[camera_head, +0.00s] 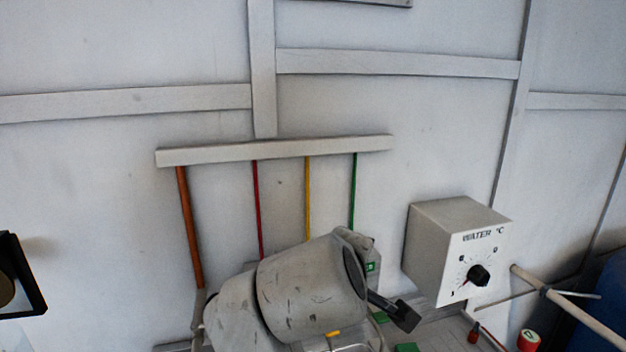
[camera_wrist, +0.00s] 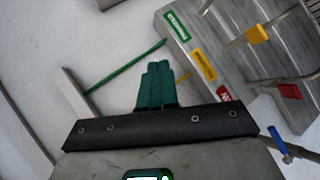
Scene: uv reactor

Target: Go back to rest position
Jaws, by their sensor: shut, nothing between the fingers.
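My gripper (camera_wrist: 155,84) shows in the wrist view as two green fingers close together in front of a black plate. It is shut and holds nothing. The fingers stand in front of the white wall, apart from the steel box (camera_wrist: 205,45) with green, yellow and red labels. In the head view my grey arm fills the lower middle, and a dark part at its end points down right. The fingers cannot be made out clearly there.
A WATER °C box (camera_head: 452,250) with a black knob (camera_head: 479,275) is right of my arm. Coloured rods hang below a white beam (camera_head: 275,150) behind it. Pipes (camera_head: 570,305) and a red button (camera_head: 528,340) are lower right. Yellow (camera_wrist: 257,34) and red (camera_wrist: 289,90) handles show on the steel box.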

